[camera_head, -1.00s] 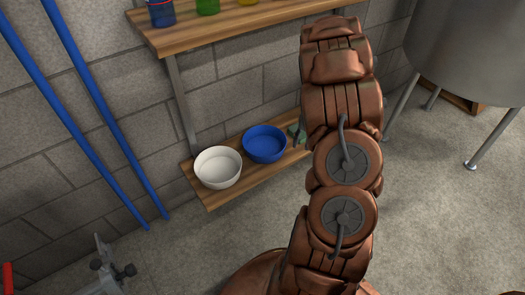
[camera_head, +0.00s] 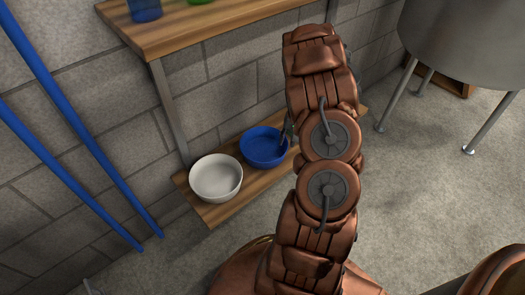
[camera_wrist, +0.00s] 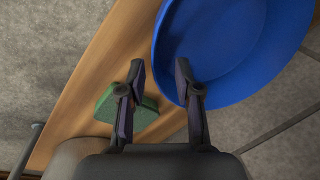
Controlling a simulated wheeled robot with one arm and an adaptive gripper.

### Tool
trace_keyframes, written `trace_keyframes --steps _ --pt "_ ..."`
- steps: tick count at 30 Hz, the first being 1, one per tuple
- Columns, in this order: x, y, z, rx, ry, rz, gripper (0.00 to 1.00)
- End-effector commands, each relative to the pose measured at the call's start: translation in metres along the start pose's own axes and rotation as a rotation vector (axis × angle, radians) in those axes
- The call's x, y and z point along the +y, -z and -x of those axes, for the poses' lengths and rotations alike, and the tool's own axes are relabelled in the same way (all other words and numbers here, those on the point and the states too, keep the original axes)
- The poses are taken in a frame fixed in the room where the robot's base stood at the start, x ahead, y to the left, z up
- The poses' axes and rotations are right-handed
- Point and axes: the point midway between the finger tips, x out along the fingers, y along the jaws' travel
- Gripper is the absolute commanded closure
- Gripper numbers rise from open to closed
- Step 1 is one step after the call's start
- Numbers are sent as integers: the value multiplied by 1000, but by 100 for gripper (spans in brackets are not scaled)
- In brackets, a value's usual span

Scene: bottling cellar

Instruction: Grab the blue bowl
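The blue bowl (camera_head: 262,147) stands on the low wooden shelf, to the right of the white bowl. In the wrist view the blue bowl (camera_wrist: 225,45) fills the upper right. My gripper (camera_wrist: 160,78) is open, its two fingers apart. The bowl's near rim lies between the fingertips in the picture; the right finger overlaps the bowl and the left one is outside it. I cannot tell whether either touches. In the head view my gripper (camera_head: 287,136) is at the bowl's right edge, partly hidden by my arm.
The white bowl (camera_head: 216,177) is beside the blue one on the low shelf (camera_head: 236,203). A green block (camera_wrist: 142,115) lies near the left finger. An upper shelf (camera_head: 190,32) overhangs behind. Blue pipes (camera_head: 75,130) run at left; a metal tank (camera_head: 460,40) stands at right.

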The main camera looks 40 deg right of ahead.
Motion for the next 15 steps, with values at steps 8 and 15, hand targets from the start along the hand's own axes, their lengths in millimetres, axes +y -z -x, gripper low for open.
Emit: trace_keyframes --steps 8,15 --pt "4 -1 -38 2 -1 1 67" --pt "2 0 -45 4 -1 2 67"
